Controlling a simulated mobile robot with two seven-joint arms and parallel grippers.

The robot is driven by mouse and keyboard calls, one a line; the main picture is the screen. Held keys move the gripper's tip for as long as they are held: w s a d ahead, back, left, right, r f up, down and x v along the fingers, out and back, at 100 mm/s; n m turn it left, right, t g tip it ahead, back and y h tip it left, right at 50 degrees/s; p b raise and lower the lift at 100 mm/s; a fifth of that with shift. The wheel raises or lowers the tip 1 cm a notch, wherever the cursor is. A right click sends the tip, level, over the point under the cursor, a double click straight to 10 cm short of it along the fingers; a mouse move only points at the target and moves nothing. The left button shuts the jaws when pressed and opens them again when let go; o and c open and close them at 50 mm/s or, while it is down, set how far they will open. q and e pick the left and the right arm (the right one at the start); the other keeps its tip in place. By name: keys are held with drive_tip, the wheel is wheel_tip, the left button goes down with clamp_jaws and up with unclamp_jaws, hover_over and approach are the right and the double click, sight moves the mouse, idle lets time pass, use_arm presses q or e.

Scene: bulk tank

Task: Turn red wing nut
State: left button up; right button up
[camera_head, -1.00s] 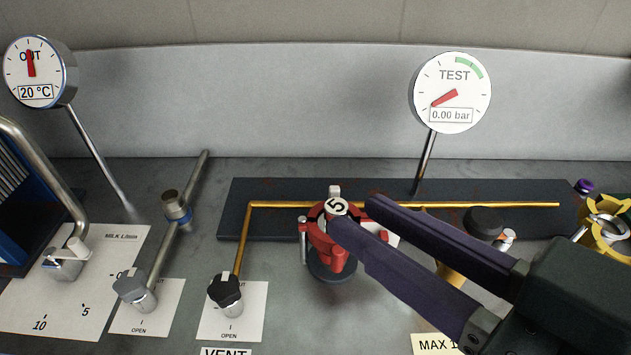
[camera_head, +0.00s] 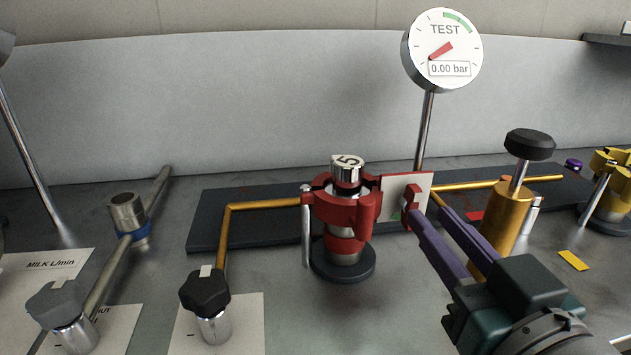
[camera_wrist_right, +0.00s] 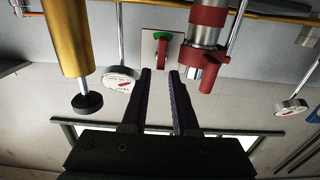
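The red wing nut (camera_head: 411,201) stands on a white plate with a green mark, at the right side of the red clamp (camera_head: 345,207) around the metal fitting marked 5. In the right wrist view the wing nut (camera_wrist_right: 162,54) shows just beyond the fingertips, roughly in line with the gap between them. My right gripper (camera_head: 428,213) is open, with dark purple fingers, and its tips are close to the wing nut. The wrist view also shows a clear gap between the fingers (camera_wrist_right: 160,72). Whether a finger touches the nut I cannot tell. My left gripper is not in view.
A brass cylinder with a black knob (camera_head: 512,215) stands close to the right of my right gripper. The TEST gauge (camera_head: 442,50) reads 0.00 bar behind. A black valve knob (camera_head: 205,291) is at front left, and a yellow clamp (camera_head: 612,185) at far right.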

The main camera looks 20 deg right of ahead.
sight(417, 202)
drive_tip(key=x, duration=0.4)
drive_tip(key=shift+w, duration=0.15)
clamp_jaws()
